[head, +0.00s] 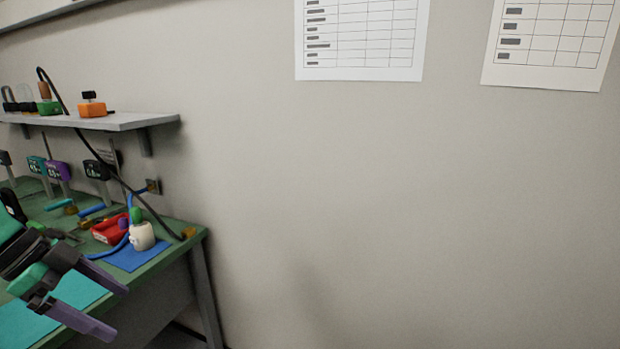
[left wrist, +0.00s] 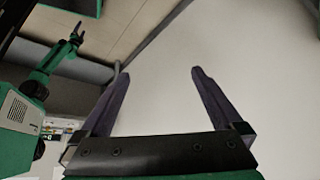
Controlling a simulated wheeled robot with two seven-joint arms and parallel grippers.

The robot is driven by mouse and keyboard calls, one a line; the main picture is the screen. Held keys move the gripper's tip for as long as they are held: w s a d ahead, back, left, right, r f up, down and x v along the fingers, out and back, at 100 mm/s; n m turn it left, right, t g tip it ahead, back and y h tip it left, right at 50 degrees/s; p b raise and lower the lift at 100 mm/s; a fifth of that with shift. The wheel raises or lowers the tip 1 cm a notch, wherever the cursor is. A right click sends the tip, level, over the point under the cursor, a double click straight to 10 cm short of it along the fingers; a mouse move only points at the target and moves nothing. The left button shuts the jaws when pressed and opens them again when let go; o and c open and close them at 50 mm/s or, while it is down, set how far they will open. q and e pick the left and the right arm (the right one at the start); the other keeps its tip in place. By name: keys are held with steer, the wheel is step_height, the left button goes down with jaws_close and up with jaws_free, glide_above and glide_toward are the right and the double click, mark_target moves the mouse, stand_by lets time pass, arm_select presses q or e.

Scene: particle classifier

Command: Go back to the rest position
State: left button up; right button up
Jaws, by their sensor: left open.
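My left gripper (head: 103,303) comes in at the lower left of the head view, in front of the green workbench (head: 178,236). Its two purple-grey fingers are spread apart with nothing between them. The left wrist view shows the same open gripper (left wrist: 158,95), with a bare pale wall beyond its fingers. The head view does not show my right gripper. In the left wrist view, a green and black arm of mine reaches up at the left, its tip small and far off.
The bench holds a red item (head: 109,230), a white item (head: 142,236) on a blue mat (head: 137,256), and several hanging tools. A shelf (head: 118,122) with small blocks, including an orange one (head: 92,110), is above. Bare wall fills the right; two printed sheets (head: 361,40) hang there.

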arm_select(q)
steer(key=w+a+f+n+t+h+p, duration=0.25)
steer(key=w+f+t+h+p, duration=0.2)
steer(key=w+f+t, duration=0.65)
steer(key=s+a+f+n+y+p, duration=0.1)
steer(key=a+f+n+y, duration=0.15)
steer(key=f, duration=0.55)
steer(key=s+a+f+n+g+y, duration=0.1)
steer(key=s+f+n+y, duration=0.2)
steer(key=f, duration=0.5)
steer(key=a+f+n+y+p, duration=0.15)
steer(key=f+y, duration=0.25)
steer(key=f, duration=0.4)
steer(key=s+d+f+n+g+y+p, duration=0.1)
steer(key=s+d+f+g, duration=0.35)
steer(key=s+f, duration=0.6)
steer(key=s+d+f+g+p, duration=0.1)
steer(key=s+d+f+g, duration=0.35)
steer(key=s+f, duration=0.6)
steer(key=s+d+f+g, duration=0.1)
steer(key=s+d, duration=0.2)
steer(key=s, duration=0.4)
steer(key=s+d+g, duration=0.2)
steer(key=s+d, duration=0.2)
steer(key=s, duration=0.3)
steer(key=shift+d+f, duration=0.25)
steer(key=shift+f, duration=0.1)
arm_select(e)
step_height(320, 180, up, 9)
steer(key=shift+d, duration=0.25)
